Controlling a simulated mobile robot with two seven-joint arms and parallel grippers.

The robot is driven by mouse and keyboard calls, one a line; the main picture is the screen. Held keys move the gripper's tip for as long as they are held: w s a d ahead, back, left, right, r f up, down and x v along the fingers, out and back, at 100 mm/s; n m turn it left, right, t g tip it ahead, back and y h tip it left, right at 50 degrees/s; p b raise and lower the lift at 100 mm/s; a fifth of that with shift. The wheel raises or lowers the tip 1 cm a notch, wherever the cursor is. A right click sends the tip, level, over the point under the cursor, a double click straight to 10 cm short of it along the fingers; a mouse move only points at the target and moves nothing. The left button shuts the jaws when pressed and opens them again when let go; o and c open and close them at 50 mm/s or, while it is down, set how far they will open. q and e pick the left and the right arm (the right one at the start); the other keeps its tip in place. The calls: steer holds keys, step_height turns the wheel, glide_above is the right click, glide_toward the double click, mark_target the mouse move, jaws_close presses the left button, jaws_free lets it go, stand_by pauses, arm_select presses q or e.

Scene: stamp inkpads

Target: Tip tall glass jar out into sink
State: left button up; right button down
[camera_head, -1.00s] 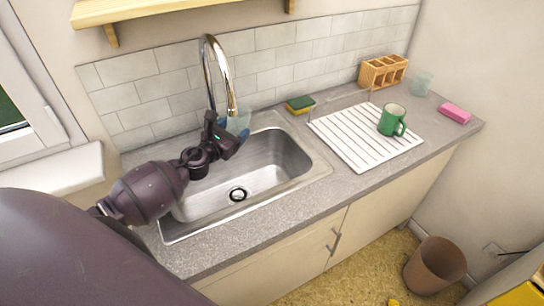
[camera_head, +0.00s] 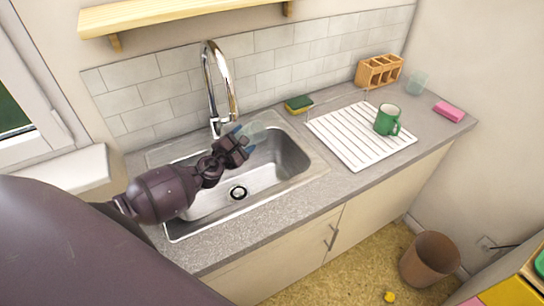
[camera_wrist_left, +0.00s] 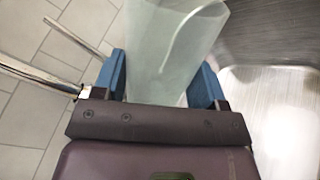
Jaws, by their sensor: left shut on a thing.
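The tall glass jar (camera_head: 257,131) is clear, pale greenish glass. My left gripper (camera_head: 243,136) is shut on it, with blue fingers on either side, and holds it above the sink (camera_head: 292,157). The jar looks tilted in the head view, but its exact angle is hard to read. In the left wrist view the jar (camera_wrist_left: 165,45) stands out beyond the fingers of the left gripper (camera_wrist_left: 157,84), with a curved rim edge at the top. I see no contents in it. The steel sink basin lies below, its drain in view. My right gripper is not in view.
The chrome tap (camera_head: 208,85) rises behind the sink, close to my left gripper. A sponge (camera_head: 299,104), a white drying rack (camera_head: 345,140) with a green mug (camera_head: 386,120), a wooden caddy (camera_head: 379,71), another glass (camera_head: 417,84) and a pink block (camera_head: 449,111) are to the right.

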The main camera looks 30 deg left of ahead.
arm_select(q)
steer(key=shift+m, duration=0.3)
steer(key=r+m+p, duration=0.1)
steer(key=p, duration=0.1)
steer(key=shift+r+m+p, duration=0.2)
steer(key=shift+m+p, duration=0.15)
steer(key=shift+m, duration=0.05)
steer(key=shift+f+m, duration=0.2)
steer(key=shift+m, duration=0.1)
steer(key=shift+f+m, duration=0.2)
steer(key=shift+m, duration=0.3)
steer(key=shift+d+f+y, duration=0.2)
steer(key=shift+f+y, duration=0.1)
steer(key=shift+f, duration=0.05)
steer(key=shift+d+f+m, duration=0.3)
steer(key=shift+f+m, duration=0.15)
steer(key=shift+m, duration=0.15)
steer(key=shift+w+d+f, duration=0.1)
steer(key=shift+d+f, duration=0.1)
steer(key=shift+f, duration=0.05)
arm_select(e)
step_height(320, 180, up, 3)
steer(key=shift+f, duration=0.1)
arm_select(q)
steer(key=shift+d+r+m+p, duration=0.1)
steer(key=shift+r+m+p, duration=0.2)
steer(key=shift+m+p, duration=0.25)
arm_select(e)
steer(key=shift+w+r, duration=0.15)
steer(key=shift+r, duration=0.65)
